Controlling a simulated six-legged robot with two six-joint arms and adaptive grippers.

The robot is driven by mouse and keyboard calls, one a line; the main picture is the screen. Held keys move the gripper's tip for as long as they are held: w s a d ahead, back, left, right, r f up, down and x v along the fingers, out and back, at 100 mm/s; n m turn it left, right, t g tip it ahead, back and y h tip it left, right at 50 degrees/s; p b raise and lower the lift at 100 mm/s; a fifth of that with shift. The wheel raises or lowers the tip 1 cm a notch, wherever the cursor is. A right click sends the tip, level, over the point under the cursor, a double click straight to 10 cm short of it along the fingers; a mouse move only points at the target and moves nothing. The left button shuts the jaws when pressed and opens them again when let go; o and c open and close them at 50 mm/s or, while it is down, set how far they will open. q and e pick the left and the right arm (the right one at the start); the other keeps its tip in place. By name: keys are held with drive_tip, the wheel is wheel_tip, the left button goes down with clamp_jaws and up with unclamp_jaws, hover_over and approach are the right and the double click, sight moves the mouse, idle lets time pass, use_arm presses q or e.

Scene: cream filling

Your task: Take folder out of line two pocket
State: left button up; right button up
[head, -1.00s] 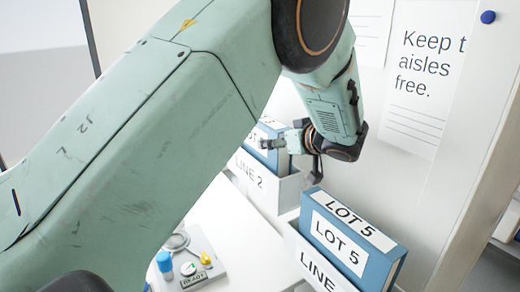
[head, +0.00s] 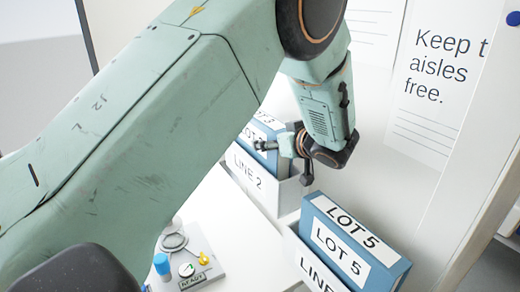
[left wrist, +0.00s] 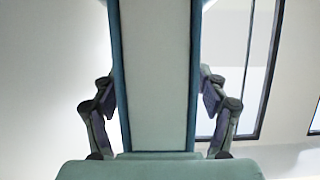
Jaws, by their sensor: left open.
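A blue folder (head: 270,123) with white labels stands in the white pocket marked LINE 2 (head: 248,178). Its LOT number is partly hidden by my arm and gripper. My left gripper (head: 284,160) is at the upper right part of this folder. In the left wrist view, the folder's blue-edged face with a pale middle (left wrist: 155,75) stands between the two open fingers of my left gripper (left wrist: 157,92). Small gaps show on both sides, so the fingers seem not to press on it. My right gripper is in neither view.
A blue LOT 5 folder (head: 350,240) stands in another white LINE pocket (head: 310,268) at front right. A grey plate with a blue-capped item (head: 162,264) and a yellow piece (head: 204,258) lies lower left. A wall sign (head: 440,70) hangs behind.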

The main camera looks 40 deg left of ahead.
use_arm(q)
drive_tip(key=shift+w+a+f, duration=0.15)
drive_tip(key=shift+c, duration=0.9)
drive_tip(key=shift+s+d, duration=0.2)
drive_tip(key=c, duration=0.6)
drive_tip(key=shift+w+a, duration=0.15)
drive_tip(key=c, duration=0.5)
clamp_jaws()
